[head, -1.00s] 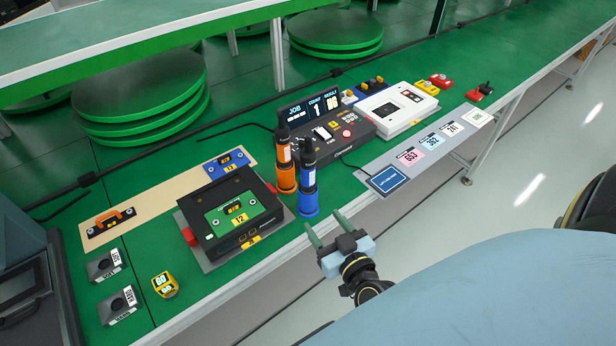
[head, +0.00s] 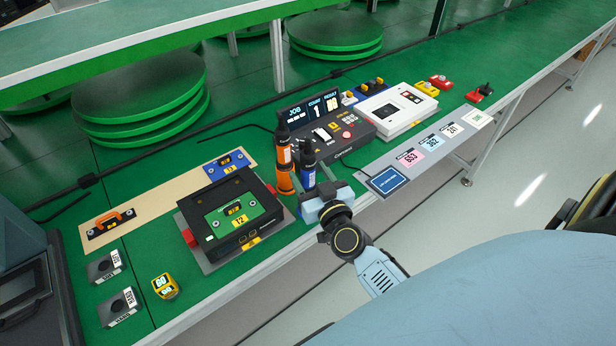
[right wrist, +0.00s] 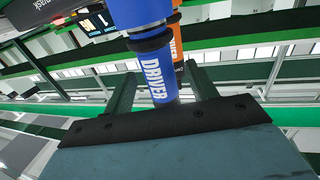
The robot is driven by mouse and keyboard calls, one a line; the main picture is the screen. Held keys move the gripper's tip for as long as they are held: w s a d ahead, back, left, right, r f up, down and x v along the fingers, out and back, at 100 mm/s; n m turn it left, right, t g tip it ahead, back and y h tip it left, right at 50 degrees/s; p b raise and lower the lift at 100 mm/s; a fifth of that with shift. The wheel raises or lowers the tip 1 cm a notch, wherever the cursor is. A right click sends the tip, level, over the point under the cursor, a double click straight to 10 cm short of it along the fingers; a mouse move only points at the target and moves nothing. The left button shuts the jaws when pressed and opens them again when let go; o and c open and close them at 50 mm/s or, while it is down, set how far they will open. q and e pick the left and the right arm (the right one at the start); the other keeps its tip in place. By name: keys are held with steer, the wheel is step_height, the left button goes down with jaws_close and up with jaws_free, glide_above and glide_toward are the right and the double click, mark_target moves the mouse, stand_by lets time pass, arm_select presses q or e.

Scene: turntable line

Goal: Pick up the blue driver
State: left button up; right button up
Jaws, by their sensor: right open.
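The blue driver (head: 307,165) stands upright on the green line; my right gripper hides its lower part in the head view. In the right wrist view the blue driver (right wrist: 148,45) shows its "DRIVER" lettering and lies between the two fingers. My right gripper (head: 318,194) is at the driver from the near side, its jaws apart. In the right wrist view the open right gripper (right wrist: 160,80) has a finger on each side of the driver, not closed on it. My left gripper is not in view.
An orange driver (head: 284,172) stands close beside the blue one, on the left. A black fixture (head: 262,222) with a green plate is to the left. A control box (head: 350,140) with a display stands behind. A blue sign pad (head: 386,181) lies to the right.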

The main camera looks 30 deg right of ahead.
steer(key=w, duration=0.3)
steer(key=shift+w+d, duration=0.1)
steer(key=shift+d, duration=0.1)
steer(key=shift+r, duration=0.1)
jaws_close()
